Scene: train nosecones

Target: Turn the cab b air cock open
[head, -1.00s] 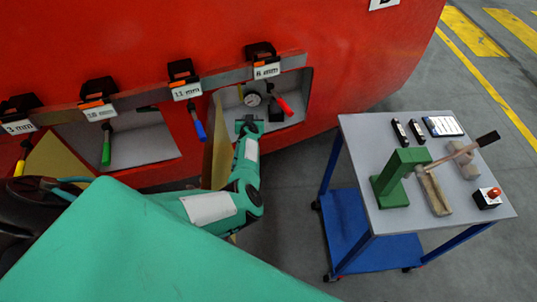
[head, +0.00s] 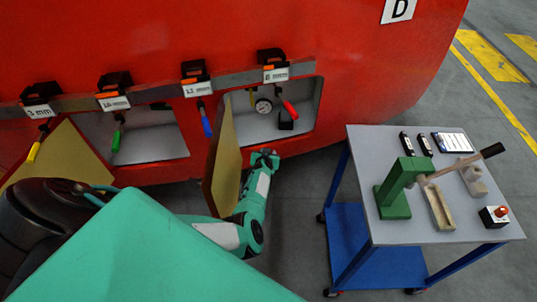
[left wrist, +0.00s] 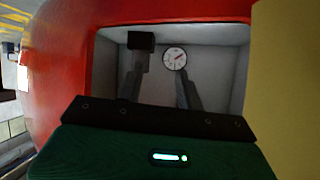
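The open compartment (head: 310,110) in the red nosecone holds a round white gauge (head: 263,106) and a small black block (head: 286,118). I cannot tell for sure which fitting is the cab b air cock. My left gripper (head: 265,157) is just outside and below the opening, right of the open yellowish door (head: 224,170). In the left wrist view, its two fingers (left wrist: 160,85) are apart with nothing between them, pointing at the compartment. The gauge (left wrist: 175,58) and the black block (left wrist: 140,40) show beyond the fingertips. My right gripper is not in view.
A second compartment (head: 150,140) is open at left. A grey-topped cart (head: 365,150) carrying a green press (head: 397,190) stands at right.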

